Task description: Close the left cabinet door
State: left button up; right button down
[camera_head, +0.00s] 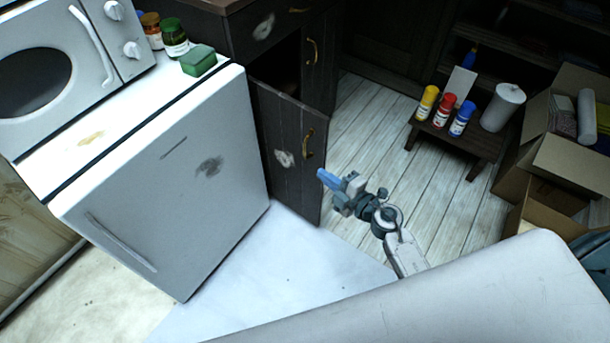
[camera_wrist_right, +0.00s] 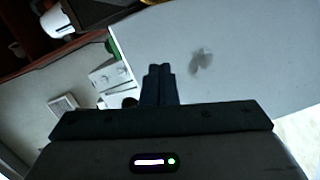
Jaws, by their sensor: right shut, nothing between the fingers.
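The left cabinet door (camera_head: 288,170) is a dark wooden panel with a brass handle (camera_head: 307,143) and a pale worn patch. It stands swung open in the head view, with the dark cabinet interior (camera_head: 283,72) showing behind it. My right gripper (camera_head: 322,175), with blue fingertips, is at the door's right edge, below the handle. I cannot tell if it touches the door. It is shut and empty. Its fingers show dark and together in the right wrist view (camera_wrist_right: 158,72). The door is not clear in that view. My left gripper is not in view.
A white fridge (camera_head: 170,200) stands left of the door, with a microwave (camera_head: 60,65), a green box (camera_head: 198,60) and jars on top. At right are a small dark table (camera_head: 455,138) with coloured bottles and a roll, and cardboard boxes (camera_head: 565,165). Plank floor between is clear.

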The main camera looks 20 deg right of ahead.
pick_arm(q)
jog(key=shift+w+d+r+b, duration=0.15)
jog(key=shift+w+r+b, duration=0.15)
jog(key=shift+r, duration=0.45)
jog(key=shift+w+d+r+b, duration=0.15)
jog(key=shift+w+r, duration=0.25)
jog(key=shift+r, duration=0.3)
pick_arm(e)
jog(key=w+a+f, duration=0.1)
jog(key=w, duration=1)
jog(key=shift+w+a+f, duration=0.25)
jog(key=shift+f, duration=0.15)
jog(key=shift+d, duration=0.1)
